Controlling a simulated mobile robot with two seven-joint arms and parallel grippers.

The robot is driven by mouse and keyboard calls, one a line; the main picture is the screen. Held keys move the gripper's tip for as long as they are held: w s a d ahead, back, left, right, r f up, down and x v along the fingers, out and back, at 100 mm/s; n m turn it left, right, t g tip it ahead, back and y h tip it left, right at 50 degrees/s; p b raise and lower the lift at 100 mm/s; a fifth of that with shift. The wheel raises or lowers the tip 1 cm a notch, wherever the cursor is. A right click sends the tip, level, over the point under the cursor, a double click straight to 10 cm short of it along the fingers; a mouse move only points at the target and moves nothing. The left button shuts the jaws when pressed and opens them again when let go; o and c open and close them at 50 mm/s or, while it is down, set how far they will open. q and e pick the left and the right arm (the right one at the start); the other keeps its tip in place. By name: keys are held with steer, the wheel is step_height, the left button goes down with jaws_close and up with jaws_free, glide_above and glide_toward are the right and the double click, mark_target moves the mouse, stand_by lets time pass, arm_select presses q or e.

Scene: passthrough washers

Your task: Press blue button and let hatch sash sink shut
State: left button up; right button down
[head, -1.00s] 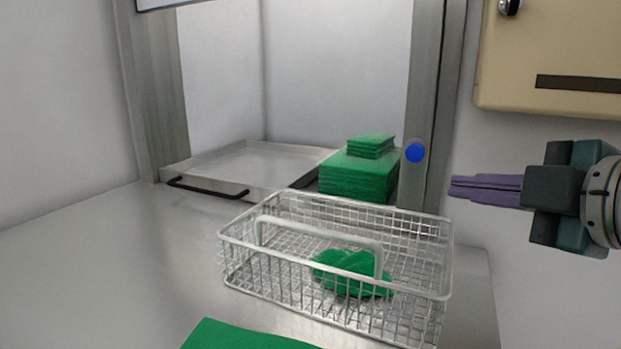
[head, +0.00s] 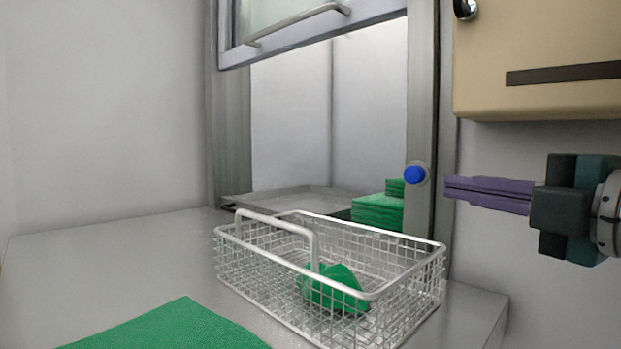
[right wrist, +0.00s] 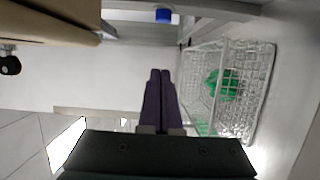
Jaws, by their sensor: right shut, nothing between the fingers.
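The blue button (head: 415,175) sits on the right post of the hatch frame (head: 424,110); it also shows at the top of the right wrist view (right wrist: 163,15). The hatch sash (head: 300,30), with a bar handle, is in the upper part of the opening, its lower edge well above the counter. My right gripper (head: 447,188) is shut and empty. Its purple fingertips point left, just right of the button and slightly lower in the head view. In the right wrist view, a gap shows between the fingertips (right wrist: 160,72) and the button. My left gripper is not in view.
A wire basket (head: 225,255) with a crumpled green cloth (head: 335,290) stands on the counter (head: 110,265) before the hatch. A tray (head: 265,200) and folded green cloths (head: 377,212) lie inside the opening. A beige cabinet (head: 540,40) hangs above my right gripper. Another green cloth (head: 165,330) lies in front.

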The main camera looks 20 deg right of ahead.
mark_target(418, 178)
steer(key=w+p, duration=0.1)
steer(key=w, duration=0.2)
steer(key=w+d+p, duration=0.1)
steer(key=w, duration=0.3)
steer(key=w+d+p, duration=0.1)
steer(key=w, duration=0.3)
steer(key=shift+d, duration=0.25)
steer(key=shift+d+f, duration=0.1)
steer(key=shift+d, duration=0.3)
